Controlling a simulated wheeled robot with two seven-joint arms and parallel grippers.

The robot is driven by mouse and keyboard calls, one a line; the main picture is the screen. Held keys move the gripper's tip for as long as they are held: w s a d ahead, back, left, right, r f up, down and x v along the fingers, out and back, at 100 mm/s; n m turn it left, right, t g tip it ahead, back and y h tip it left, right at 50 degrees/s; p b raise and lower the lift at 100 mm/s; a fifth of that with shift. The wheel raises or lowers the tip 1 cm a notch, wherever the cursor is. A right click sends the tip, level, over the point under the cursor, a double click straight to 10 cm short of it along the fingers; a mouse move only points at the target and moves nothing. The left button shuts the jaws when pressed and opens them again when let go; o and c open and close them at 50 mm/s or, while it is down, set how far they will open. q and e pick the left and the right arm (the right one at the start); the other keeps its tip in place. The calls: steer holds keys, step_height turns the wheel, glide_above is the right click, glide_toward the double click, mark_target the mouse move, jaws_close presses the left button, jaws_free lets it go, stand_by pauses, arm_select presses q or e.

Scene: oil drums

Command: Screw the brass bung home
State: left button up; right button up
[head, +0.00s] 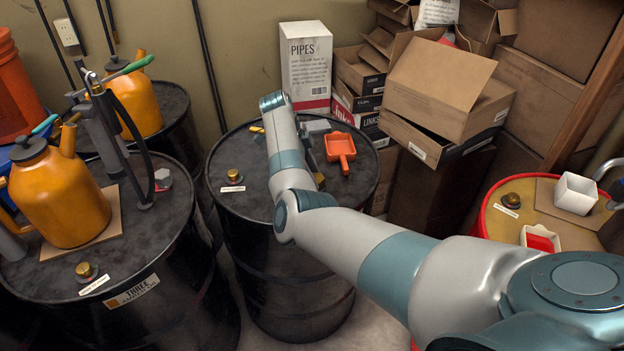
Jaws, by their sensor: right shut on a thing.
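My right arm reaches in from the lower right over the middle black drum (290,300). My right gripper (316,170) points down at the drum top, partly hidden behind my forearm. It is shut on a brass piece (320,181), seemingly a brass bung, of which only a little shows. I cannot tell how deep it sits. Another brass bung (233,175) sits beside a white label at the drum's left. More brass bungs show on the left drum (85,270) and on the yellow-topped drum (512,199). My left gripper is not in view.
An orange scoop-like tray (340,148) lies right of my gripper. On the left drums stand orange oil cans (60,195) and a hand pump (118,140). Cardboard boxes (440,80) are stacked behind on the right.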

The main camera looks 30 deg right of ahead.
steer(key=shift+d+f+m+b, duration=0.25)
steer(key=shift+f+m+b, duration=0.1)
steer(key=shift+m+b, duration=0.2)
steer(key=shift+r, duration=0.35)
steer(key=shift+f+m+g+y+b, duration=0.15)
steer(key=shift+m+g+y+b, duration=0.15)
steer(key=shift+m+b, duration=0.05)
steer(key=m+b, duration=0.2)
steer(key=b, duration=0.1)
steer(key=shift+w+d+f+g+y, duration=0.1)
steer(key=shift+f+g+y, duration=0.05)
steer(key=shift+g+y, duration=0.15)
steer(key=shift+r+m+b, duration=0.25)
steer(key=shift+m+b, duration=0.05)
steer(key=shift+m, duration=0.2)
jaws_close()
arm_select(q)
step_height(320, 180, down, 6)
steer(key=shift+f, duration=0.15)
arm_select(e)
steer(key=shift+r, duration=0.1)
steer(key=o, duration=1.4)
jaws_free()
steer(key=shift+d, duration=0.1)
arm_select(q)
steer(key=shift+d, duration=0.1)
arm_select(e)
steer(key=shift+a, duration=0.2)
